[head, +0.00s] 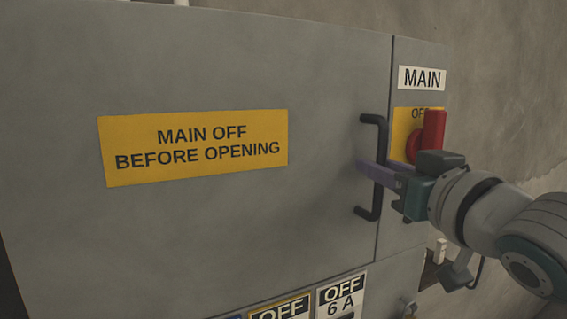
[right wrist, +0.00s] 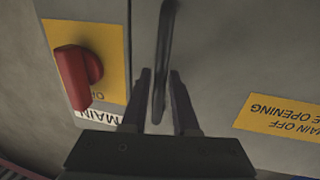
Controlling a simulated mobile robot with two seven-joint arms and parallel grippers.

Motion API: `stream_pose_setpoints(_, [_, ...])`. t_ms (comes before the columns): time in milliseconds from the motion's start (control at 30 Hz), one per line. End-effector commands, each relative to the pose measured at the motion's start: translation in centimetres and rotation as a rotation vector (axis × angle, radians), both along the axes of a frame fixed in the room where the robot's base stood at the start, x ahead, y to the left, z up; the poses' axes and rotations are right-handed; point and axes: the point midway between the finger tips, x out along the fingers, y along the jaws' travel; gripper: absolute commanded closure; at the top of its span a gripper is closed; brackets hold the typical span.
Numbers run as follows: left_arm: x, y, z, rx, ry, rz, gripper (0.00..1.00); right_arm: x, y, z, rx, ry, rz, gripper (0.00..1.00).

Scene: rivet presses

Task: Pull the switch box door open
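The switch box door (head: 200,230) is a large grey panel and looks shut, flush with the frame along the seam at its right edge. A black bar handle (head: 374,121) stands upright near that edge. My right gripper (head: 372,172) reaches in from the right at the handle's middle. In the right wrist view, the fingers (right wrist: 160,76) lie on either side of the handle (right wrist: 166,40), with a small gap showing beside the bar. The gripper looks open around it. My left gripper is not in view.
A red rotary switch (head: 433,132) on a yellow plate sits right of the handle, close above my right gripper; its lever points up. A MAIN label (head: 421,78) is above it. A yellow warning sign (head: 195,146) is on the door. Small OFF labels (head: 341,296) are below.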

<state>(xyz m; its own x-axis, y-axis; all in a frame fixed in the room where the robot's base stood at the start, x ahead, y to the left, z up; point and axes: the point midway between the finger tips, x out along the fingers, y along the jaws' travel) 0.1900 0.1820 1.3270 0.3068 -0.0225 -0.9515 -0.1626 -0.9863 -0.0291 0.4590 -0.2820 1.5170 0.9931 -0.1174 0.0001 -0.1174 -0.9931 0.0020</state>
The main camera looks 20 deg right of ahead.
Motion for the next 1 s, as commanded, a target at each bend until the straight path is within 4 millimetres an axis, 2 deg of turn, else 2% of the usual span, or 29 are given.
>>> stream_pose_setpoints(33, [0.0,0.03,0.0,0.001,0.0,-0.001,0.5,-0.01,0.0,-0.01,0.0,0.0,0.0,0.79])
stream_pose_setpoints(233, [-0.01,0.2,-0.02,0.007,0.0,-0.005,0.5,-0.02,0.0,-0.01,0.0,0.0,0.0,1.0])
stream_pose_setpoints(1000, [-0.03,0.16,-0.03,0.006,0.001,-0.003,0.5,-0.02,0.01,0.0,0.0,0.0,0.0,1.0])
